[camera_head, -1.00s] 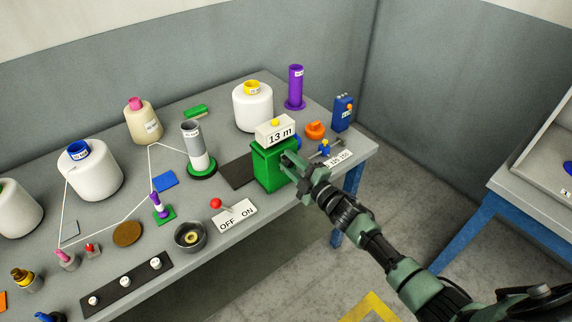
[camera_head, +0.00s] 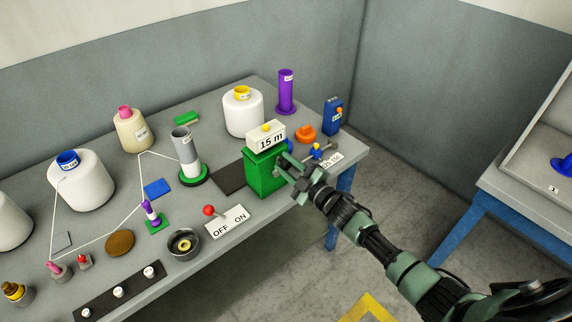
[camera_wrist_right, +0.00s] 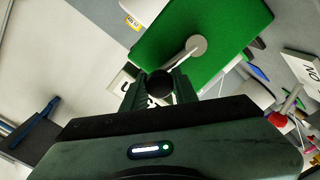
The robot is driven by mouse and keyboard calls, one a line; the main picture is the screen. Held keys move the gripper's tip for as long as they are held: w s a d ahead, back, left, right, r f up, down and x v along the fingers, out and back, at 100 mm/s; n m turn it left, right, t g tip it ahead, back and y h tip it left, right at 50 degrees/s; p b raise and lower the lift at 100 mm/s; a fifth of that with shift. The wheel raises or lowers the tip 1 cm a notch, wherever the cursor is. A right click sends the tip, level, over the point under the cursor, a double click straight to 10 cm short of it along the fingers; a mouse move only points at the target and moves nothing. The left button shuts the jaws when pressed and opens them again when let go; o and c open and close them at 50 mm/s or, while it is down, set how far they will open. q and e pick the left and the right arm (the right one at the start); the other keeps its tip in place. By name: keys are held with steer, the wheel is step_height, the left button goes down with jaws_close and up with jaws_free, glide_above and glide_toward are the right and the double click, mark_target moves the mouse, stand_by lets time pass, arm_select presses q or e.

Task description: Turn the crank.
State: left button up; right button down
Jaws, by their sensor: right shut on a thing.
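The green box (camera_head: 264,175) stands near the front edge of the table, with a white "15 m" display (camera_head: 265,139) on top. In the right wrist view its green side (camera_wrist_right: 232,28) carries a grey crank hub (camera_wrist_right: 197,44) with a thin crank arm (camera_wrist_right: 180,58). The crank arm ends in a black round crank knob (camera_wrist_right: 159,83). My right gripper (camera_head: 291,168) is at the box's right side, shut on the knob; its fingers show on either side of the knob in the wrist view (camera_wrist_right: 159,92). The crank is mostly hidden by my gripper in the head view. My left gripper is not in view.
A red-knobbed OFF/ON switch (camera_head: 228,220) lies left of the box. A small blue-and-grey part (camera_head: 317,150), an orange piece (camera_head: 305,133) and a blue box (camera_head: 333,115) stand right of it. White thread runs between bobbins and guides at left. Floor is open beyond the table's right end.

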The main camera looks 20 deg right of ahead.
steer(key=c, duration=1.1)
jaws_free()
steer(key=shift+d, duration=0.1)
steer(key=shift+s+d+f, duration=0.15)
steer(key=shift+s, duration=0.3)
steer(key=b+v, duration=0.1)
steer(key=v, duration=0.5)
steer(key=shift+s+d+b, duration=0.1)
steer(key=shift+s+b, duration=0.2)
steer(key=shift+s, duration=0.1)
